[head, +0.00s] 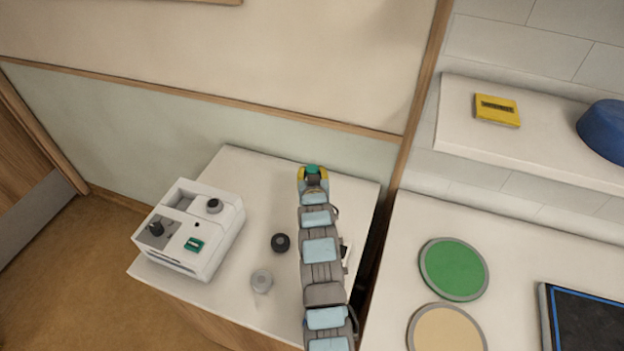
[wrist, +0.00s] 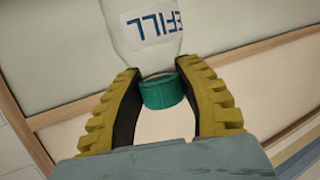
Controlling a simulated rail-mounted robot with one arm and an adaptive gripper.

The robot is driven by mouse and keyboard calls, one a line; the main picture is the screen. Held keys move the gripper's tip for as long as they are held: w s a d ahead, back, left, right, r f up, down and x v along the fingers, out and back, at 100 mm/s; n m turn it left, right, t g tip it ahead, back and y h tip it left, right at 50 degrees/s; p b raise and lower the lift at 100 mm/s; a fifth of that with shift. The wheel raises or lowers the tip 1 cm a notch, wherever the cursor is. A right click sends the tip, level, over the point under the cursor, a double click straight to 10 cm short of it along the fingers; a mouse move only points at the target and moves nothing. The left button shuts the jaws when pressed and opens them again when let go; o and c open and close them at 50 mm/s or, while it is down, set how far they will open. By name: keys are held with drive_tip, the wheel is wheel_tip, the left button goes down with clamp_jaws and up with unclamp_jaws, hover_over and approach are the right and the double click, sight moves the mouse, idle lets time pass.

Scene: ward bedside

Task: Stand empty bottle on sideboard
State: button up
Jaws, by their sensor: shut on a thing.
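The bottle (wrist: 150,30) is clear, with a white label reading "REFILL" that appears upside down, and a teal cap. In the wrist view it sits between the two yellow fingers of my gripper (wrist: 160,70), which are shut on it near the cap (wrist: 163,91). The bottle's far end is cut off at the top of that view. In the head view my gripper (head: 313,180) is over the back of a white-topped cabinet (head: 262,180), likely the sideboard, with the teal cap (head: 313,169) showing. My arm hides part of this top. I cannot tell the bottle's height above it.
A white device (head: 200,225) stands at the cabinet's left. A dark round object (head: 280,242) and a grey cylinder (head: 262,281) stand left of my arm. Right is a counter with green (head: 453,268) and tan (head: 447,332) discs; a shelf holds a yellow box (head: 497,109).

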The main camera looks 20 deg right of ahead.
drive_tip(key=shift+w+f, duration=0.15)
drive_tip(key=shift+f, duration=1.6)
drive_tip(key=o, duration=1.1)
drive_tip(key=shift+f, duration=0.1)
